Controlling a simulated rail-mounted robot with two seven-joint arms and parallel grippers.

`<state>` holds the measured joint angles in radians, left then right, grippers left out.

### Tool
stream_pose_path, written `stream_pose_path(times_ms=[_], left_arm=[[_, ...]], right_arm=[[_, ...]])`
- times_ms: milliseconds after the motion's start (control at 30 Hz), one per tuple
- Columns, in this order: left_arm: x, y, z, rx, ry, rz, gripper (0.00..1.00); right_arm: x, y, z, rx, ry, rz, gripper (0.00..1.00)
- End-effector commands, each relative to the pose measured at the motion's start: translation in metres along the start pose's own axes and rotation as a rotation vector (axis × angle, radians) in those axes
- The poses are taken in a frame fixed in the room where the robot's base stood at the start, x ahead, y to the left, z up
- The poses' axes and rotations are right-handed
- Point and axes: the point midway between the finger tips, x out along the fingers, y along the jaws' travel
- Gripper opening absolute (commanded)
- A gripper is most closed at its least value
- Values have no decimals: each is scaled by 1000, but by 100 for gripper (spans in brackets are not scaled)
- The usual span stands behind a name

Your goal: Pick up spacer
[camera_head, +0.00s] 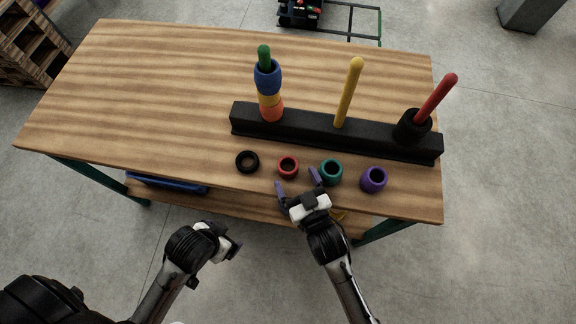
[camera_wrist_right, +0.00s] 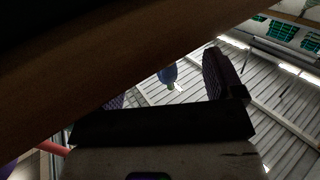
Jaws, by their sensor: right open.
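Several ring spacers lie in a row along the front of the table: black (camera_head: 247,161), red (camera_head: 288,167), teal (camera_head: 331,172) and purple (camera_head: 374,179). My right gripper (camera_head: 298,182) is open and empty at the front edge, its fingers just in front of the red spacer and left of the teal one. In the right wrist view its fingers (camera_wrist_right: 165,88) stand apart, with a blue spacer (camera_wrist_right: 168,74) on a peg beyond them. My left gripper (camera_head: 234,246) is off the table's front edge; its jaws are unclear.
A black base (camera_head: 290,127) behind the row holds a green peg with blue, yellow and orange spacers, a bare yellow peg (camera_head: 349,92) and a red peg (camera_head: 437,96) with a black spacer. The table's left half (camera_head: 130,90) is clear. A blue tray (camera_head: 165,184) sits below.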

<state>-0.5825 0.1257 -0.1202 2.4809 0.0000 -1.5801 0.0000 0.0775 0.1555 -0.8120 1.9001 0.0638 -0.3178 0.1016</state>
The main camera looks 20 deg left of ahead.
Motion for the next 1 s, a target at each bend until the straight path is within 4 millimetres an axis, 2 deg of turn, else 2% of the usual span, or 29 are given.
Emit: stream_pose_path(times_ms=[133, 433, 800, 1000], left_arm=[[6, -1, 1, 2, 1, -2, 92], [20, 1, 5, -2, 2, 1, 92], [21, 4, 5, -12, 4, 8, 92], [21, 4, 5, -11, 4, 8, 92]], right_arm=[[10, 0, 2, 0, 2, 0, 87], [46, -1, 2, 0, 2, 0, 87], [53, -1, 1, 0, 0, 0, 87], [53, -1, 1, 0, 0, 0, 68]])
